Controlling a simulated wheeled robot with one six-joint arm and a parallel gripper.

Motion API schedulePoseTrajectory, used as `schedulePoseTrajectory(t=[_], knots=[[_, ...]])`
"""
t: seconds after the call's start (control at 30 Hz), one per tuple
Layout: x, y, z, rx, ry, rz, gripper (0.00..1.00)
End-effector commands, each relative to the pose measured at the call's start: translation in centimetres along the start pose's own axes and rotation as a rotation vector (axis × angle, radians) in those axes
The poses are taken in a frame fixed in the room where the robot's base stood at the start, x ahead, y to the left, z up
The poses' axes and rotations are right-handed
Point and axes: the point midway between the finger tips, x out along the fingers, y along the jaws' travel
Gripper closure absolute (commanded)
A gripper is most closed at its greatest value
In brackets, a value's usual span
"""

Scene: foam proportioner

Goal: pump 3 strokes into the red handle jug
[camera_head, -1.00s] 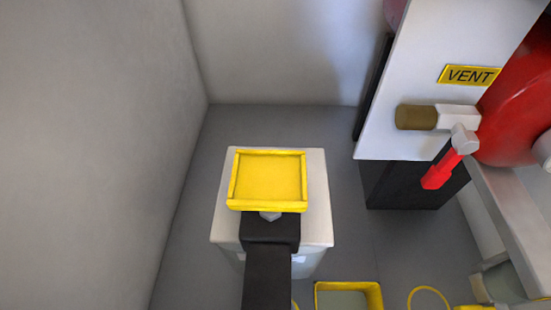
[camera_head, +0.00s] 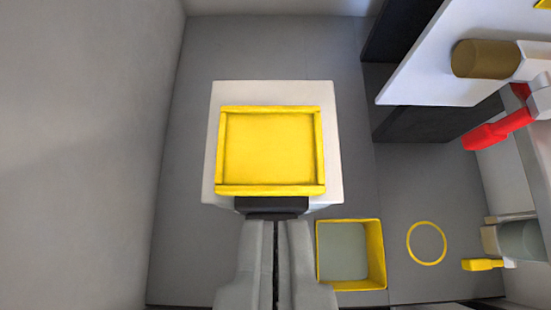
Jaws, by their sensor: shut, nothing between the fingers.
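My gripper (camera_head: 275,228) shows as two grey fingers at the bottom middle, pressed together with nothing between them. Just above the fingers in the picture is a dark bar, which I cannot identify. Beyond it a yellow rimmed plate (camera_head: 270,150) shows over a white box (camera_head: 332,145). I cannot tell whether anything touches the plate. At the right, a red lever (camera_head: 498,130) is joined to a grey fitting. I cannot make out a jug with a red handle. A pale container (camera_head: 520,240) with a yellow handle (camera_head: 482,265) stands at the right edge. No pump is clearly recognisable.
A yellow-rimmed square bin (camera_head: 379,258) and a yellow ring (camera_head: 426,243) are on the floor, right of the gripper. A white panel (camera_head: 425,82) with a brown cylinder (camera_head: 484,59) juts in at upper right. A grey wall (camera_head: 80,150) closes the left. Grey floor lies between.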

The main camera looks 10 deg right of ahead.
Motion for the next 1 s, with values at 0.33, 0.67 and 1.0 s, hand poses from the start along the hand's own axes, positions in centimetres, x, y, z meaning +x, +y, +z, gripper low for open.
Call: schedulePoseTrajectory(t=[0.33,0.67,1.0], knots=[[4.4,0.0,0.1,0.000,-0.003,0.000,1.00],[8.9,0.0,0.0,0.000,-0.001,0.000,1.00],[9.9,0.0,0.0,0.000,0.000,0.000,1.00]])
